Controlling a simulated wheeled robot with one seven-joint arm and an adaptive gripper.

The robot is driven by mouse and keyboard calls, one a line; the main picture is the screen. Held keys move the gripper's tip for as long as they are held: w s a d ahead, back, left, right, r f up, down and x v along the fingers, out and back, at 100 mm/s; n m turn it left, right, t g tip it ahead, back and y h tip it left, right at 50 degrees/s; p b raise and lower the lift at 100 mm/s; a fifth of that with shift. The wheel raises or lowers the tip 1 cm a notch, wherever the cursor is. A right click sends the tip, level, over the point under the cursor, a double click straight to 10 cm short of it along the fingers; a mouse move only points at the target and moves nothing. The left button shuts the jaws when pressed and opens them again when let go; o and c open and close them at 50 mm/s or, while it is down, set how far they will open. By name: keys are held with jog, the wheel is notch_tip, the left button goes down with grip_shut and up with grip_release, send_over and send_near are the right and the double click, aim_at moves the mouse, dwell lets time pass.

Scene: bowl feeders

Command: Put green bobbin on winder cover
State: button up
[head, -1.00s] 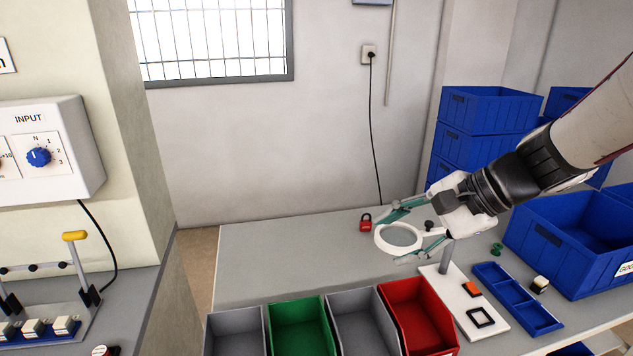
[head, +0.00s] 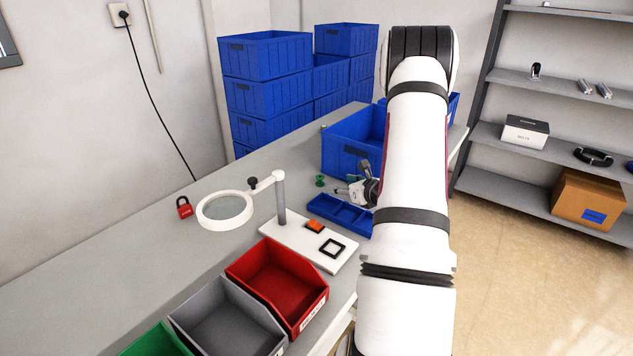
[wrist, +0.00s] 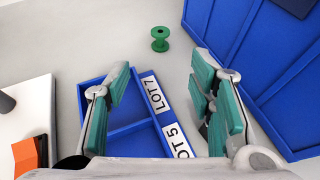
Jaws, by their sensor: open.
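The green bobbin (head: 320,181) stands on the grey bench, between the large blue crate and the flat blue tray. In the wrist view the bobbin (wrist: 160,39) is upright and clear, ahead of my fingertips and roughly centred between them. My gripper (head: 347,190) is low over the bench, just right of the bobbin in the head view. In the wrist view my gripper (wrist: 162,76) is open with its green-padded fingers apart and nothing between them. My arm hides part of the bench. I cannot pick out a winder cover for certain.
The flat blue tray (head: 340,212) lies under my gripper, with LOT labels in the wrist view. The large blue crate (head: 350,150) is close by. A magnifier (head: 226,209) on a white base, a red padlock (head: 184,207) and a red bin (head: 285,285) lie left.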

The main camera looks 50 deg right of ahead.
send_near(321, 178)
jog(key=x, duration=0.4)
jog(key=shift+f, duration=0.4)
jog(key=shift+r+b+x, duration=0.15)
jog(key=shift+b+x, duration=0.05)
jog(key=shift+x, duration=1.1)
jog(key=shift+r+b+x, duration=0.15)
jog(key=shift+x, duration=1.1)
jog(key=shift+w+d, duration=0.1)
jog(key=shift+d, duration=0.05)
jog(key=c, duration=1.1)
jog(key=shift+c, duration=0.2)
